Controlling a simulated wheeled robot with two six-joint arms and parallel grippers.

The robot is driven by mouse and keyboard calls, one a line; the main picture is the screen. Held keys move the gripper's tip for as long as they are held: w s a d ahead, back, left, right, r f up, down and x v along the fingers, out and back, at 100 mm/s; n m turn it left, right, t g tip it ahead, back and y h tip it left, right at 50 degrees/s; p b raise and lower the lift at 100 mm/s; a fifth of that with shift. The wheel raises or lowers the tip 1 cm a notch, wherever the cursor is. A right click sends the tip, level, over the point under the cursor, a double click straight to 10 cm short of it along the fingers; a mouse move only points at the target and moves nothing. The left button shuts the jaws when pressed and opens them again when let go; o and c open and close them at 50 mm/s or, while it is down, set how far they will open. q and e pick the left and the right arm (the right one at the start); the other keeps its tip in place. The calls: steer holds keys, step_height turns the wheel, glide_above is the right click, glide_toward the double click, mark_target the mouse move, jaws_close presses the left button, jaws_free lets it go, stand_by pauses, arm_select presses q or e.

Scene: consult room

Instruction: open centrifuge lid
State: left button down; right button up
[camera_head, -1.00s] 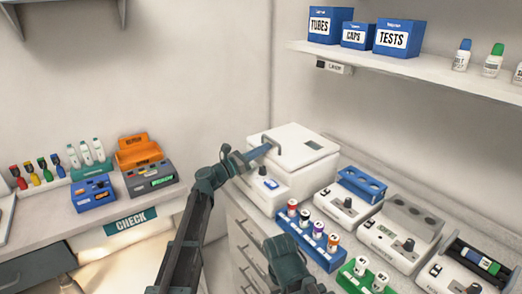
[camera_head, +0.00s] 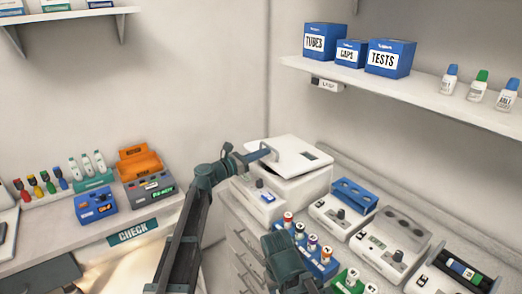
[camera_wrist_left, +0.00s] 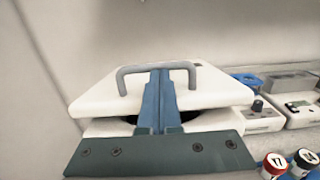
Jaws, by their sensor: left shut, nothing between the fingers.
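The white centrifuge (camera_head: 285,185) stands on the counter against the back wall. Its white lid (camera_head: 296,156) is tilted up a little, and a dark gap shows under it in the left wrist view. A grey bar handle (camera_wrist_left: 158,76) rises from the lid's near edge. My left gripper (camera_head: 268,151) is at the handle. In the left wrist view its blue fingers (camera_wrist_left: 157,98) are together and reach under the handle bar, at the lid's near edge, with nothing seen between them. My right arm shows at the bottom, but its fingers cannot be made out.
A blue rack (camera_head: 315,254) with several capped tubes stands in front of the centrifuge. White devices (camera_head: 343,213) line the counter to the right. A shelf (camera_head: 420,92) with blue boxes hangs above. An orange and grey case (camera_head: 146,178) sits on the left counter.

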arm_select(q)
steer(key=w+d+r+g+y+p, duration=0.2)
steer(key=w+d+r+y+p, duration=0.15)
steer(key=r+p, duration=1)
steer(key=w+d+r+p, duration=0.2)
steer(key=w+d+p, duration=0.2)
steer(key=d, duration=0.3)
steer(key=w+d+r+p, duration=0.3)
steer(key=w+d+p, duration=0.2)
steer(key=d+p, duration=0.2)
steer(key=shift+w+d, duration=0.2)
steer(key=shift+w, duration=0.05)
stand_by(0.4)
